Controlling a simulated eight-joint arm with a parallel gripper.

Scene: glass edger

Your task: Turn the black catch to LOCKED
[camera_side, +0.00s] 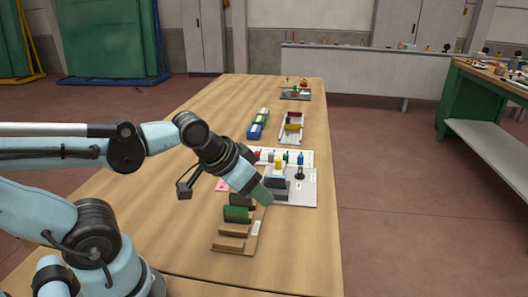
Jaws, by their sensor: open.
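A small black catch (300,172) stands on the right part of a grey plate (303,192) on the wooden table. It is too small to tell which way it is turned. White labels lie near it, too small to read. My gripper (264,195) points down and to the right at the plate's near left edge, to the left of the catch and apart from it. The fingers are open but hard to make out, and I see nothing held. My gripper and wrist hide part of the plate's left side.
Coloured pieces, one yellow (278,160) and one blue (300,158), stand behind the catch. A wooden rack (231,243) with a green block (237,214) is in front. A white tray (290,138) lies farther back. The table's right edge is close to the plate.

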